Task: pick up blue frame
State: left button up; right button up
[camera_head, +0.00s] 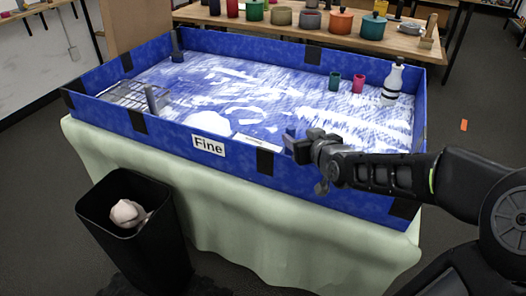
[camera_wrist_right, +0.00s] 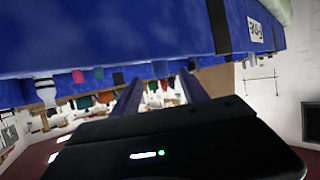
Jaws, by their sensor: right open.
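The blue frame (camera_head: 165,130) is a large rectangle of upright blue walls with black patches, standing on a cloth-covered table. Its near wall carries a white "Fine" label. My right gripper (camera_head: 290,139) is open at the top edge of this near wall, right of the label; I cannot tell whether it touches the wall. In the right wrist view, the two fingers of my right gripper (camera_wrist_right: 160,74) are apart with nothing between them. The blue wall (camera_wrist_right: 120,30) fills the upper part of that view, close to the fingertips. My left gripper is not in view.
Inside the frame are a wire rack (camera_head: 137,95), a green cup (camera_head: 334,81), a red cup (camera_head: 358,84) and a white bottle (camera_head: 393,80). A black bin (camera_head: 150,235) stands in front. A wooden table (camera_head: 290,35) with pots is behind.

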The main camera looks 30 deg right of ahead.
aim_at(293, 134)
jog(key=shift+x, duration=2.6)
jog(key=shift+s, duration=0.1)
jog(key=shift+c, duration=0.5)
grip_shut()
